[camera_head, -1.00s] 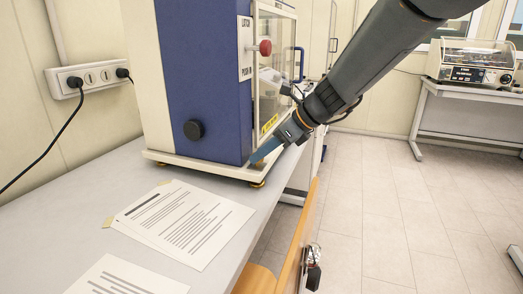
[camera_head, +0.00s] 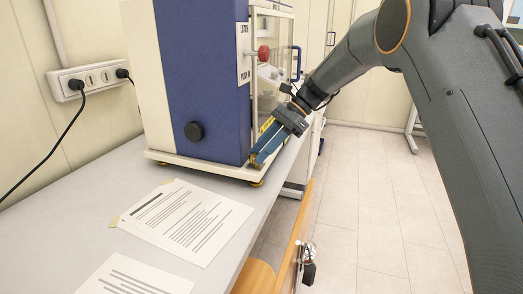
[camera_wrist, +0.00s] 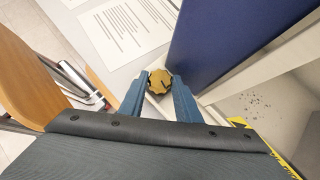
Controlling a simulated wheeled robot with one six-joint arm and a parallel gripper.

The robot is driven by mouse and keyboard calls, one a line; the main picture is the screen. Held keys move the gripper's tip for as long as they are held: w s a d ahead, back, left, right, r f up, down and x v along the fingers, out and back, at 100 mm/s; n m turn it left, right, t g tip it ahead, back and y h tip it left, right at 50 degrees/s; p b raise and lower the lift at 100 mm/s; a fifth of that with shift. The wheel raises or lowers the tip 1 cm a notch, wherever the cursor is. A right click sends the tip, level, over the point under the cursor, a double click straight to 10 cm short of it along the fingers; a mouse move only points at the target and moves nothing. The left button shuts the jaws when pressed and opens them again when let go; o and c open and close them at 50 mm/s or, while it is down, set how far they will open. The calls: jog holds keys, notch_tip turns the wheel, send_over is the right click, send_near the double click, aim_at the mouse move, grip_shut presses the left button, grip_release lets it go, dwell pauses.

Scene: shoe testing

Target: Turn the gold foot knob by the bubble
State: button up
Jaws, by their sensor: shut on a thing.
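The gold foot knob (camera_wrist: 159,81) shows in the wrist view between the tips of my blue fingers, at the corner of the machine's white base. My gripper (camera_wrist: 158,92) is shut on this knob, one finger on each side. In the head view my gripper (camera_head: 257,160) reaches down to the machine's front right base corner. The bubble cannot be made out in either view.
Printed sheets (camera_head: 180,220) lie in front. The floor at right is clear.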

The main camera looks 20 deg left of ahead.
jog(key=shift+n, duration=0.3)
jog(key=o, duration=1.1)
jog(key=shift+c, duration=0.2)
